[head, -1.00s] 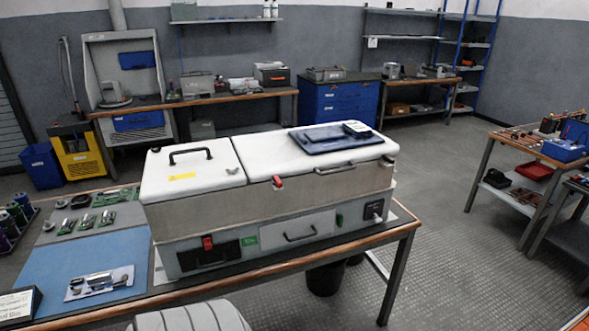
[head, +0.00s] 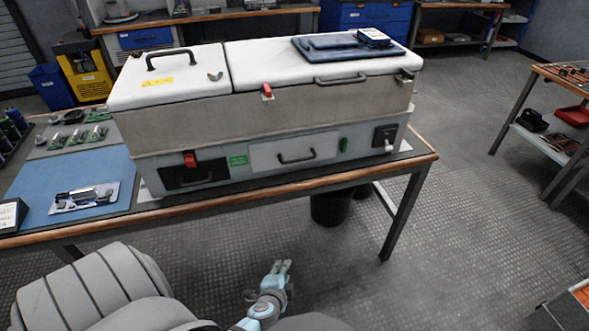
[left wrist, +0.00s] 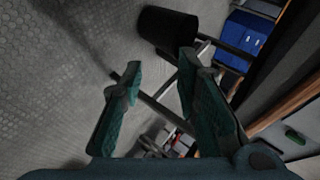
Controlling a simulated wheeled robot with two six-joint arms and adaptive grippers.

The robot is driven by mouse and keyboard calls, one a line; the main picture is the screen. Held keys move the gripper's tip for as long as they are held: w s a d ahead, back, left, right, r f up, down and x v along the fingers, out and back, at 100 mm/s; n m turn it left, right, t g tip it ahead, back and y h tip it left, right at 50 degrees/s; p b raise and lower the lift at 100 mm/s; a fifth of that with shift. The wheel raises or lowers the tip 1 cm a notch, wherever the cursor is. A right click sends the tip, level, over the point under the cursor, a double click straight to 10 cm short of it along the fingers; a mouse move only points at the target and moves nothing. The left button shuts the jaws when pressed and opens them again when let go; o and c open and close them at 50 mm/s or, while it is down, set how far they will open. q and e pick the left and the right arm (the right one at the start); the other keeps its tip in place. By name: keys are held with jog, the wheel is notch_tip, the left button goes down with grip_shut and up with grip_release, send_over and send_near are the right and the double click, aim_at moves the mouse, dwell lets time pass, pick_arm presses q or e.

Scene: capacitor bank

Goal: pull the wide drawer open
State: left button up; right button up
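My left gripper (head: 281,264) is below and in front of the table edge, apart from the drawer and handle. In the left wrist view its two green fingers (left wrist: 161,72) are spread with nothing between them. That view shows part of the chest front with a green oval (left wrist: 293,135) at the right. My right gripper is not in view.
A narrower dark drawer (head: 210,173) with a red latch (head: 190,159) is left of the wide one. A blue tray-like lid (head: 345,46) lies on the chest. The table's wooden edge (head: 270,189) runs in front. A black bin (head: 331,208) stands below; floor in front is open.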

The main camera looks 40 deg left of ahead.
pick_arm(q)
jog(key=w+a+r+m+t+y+b, duration=0.2)
jog(key=w+r+t, duration=0.3)
jog(key=r, duration=0.4)
jog(key=m+t+y+b, duration=0.1)
jog(key=t+y+b, duration=0.1)
jog(key=y, duration=0.2)
send_near(300, 159)
jog(key=x, duration=1)
jog(key=shift+w+f+p, duration=0.1)
jog(key=shift+f+p, duration=0.15)
jog(key=shift+p, duration=0.15)
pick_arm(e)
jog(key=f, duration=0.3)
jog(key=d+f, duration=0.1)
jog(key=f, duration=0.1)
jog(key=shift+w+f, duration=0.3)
pick_arm(q)
grip_shut()
